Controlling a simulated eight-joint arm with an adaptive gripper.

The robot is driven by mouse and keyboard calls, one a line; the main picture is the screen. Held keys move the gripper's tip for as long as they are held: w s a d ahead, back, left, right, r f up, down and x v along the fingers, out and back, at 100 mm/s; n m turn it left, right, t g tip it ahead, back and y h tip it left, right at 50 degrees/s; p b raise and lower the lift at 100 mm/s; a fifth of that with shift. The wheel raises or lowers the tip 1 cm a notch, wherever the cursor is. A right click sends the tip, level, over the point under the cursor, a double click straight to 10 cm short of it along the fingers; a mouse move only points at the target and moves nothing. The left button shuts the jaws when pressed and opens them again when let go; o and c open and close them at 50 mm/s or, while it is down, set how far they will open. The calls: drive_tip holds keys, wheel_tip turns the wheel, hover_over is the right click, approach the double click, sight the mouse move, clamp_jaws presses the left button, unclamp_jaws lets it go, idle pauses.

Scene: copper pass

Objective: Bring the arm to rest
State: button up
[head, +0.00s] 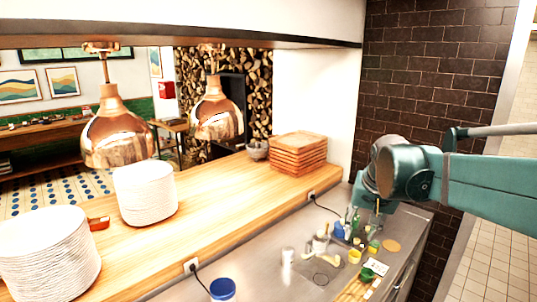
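My teal arm (470,185) reaches in from the right edge, in front of the dark brick wall. Its rounded joint (403,172) hangs above the far right end of the steel counter. A short teal link behind that joint points down toward the bottles. I cannot make out my gripper's fingers in this view. Nothing seen here shows whether it holds anything.
Bottles, a green bowl (375,267) and small containers crowd the steel counter (265,284) below my arm. A blue tub (222,288) stands nearer. The wooden pass (225,205) bears plate stacks (145,195) and stacked boards (298,155). Copper lamps (116,135) hang above it.

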drive_tip(key=s+a+f+n+t, duration=0.1)
drive_tip(key=s+f, duration=0.3)
drive_tip(key=s, duration=0.8)
drive_tip(key=s+a+f+n+t, duration=0.2)
drive_tip(key=s+a+f+n, duration=0.1)
drive_tip(key=s, duration=0.8)
drive_tip(key=shift+s+a+f, duration=0.35)
drive_tip(key=shift+a+f, duration=0.25)
drive_tip(key=shift+a, duration=0.05)
idle(2.1)
